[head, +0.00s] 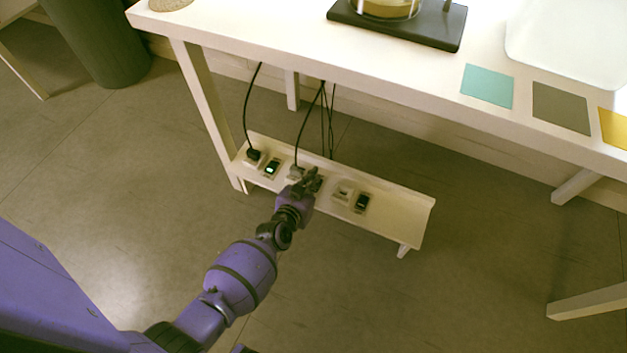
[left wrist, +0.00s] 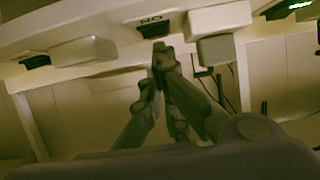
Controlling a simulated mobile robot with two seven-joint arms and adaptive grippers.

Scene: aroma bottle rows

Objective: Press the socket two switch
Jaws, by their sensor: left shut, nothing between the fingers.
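The socket two switch (left wrist: 153,29) is a dark rocker with an "ON" mark beside it in the left wrist view. It looks unlit. In the head view my gripper mostly hides it. My left gripper (head: 312,176) is shut and empty, with its fingertips (left wrist: 160,48) right at the switch's edge. I cannot tell whether they touch it. The socket two plug (head: 296,172) sits just left of the gripper in the head view, with a black cord rising from it. It also shows in the left wrist view (left wrist: 216,49). My right gripper is not in view.
The sockets sit on a low cream shelf (head: 408,218) under the table (head: 420,105). Socket one's switch (head: 271,168) glows green beside its plug (head: 253,155). Socket three (head: 343,192) and its dark switch (head: 361,203) are to the right. Open floor lies in front.

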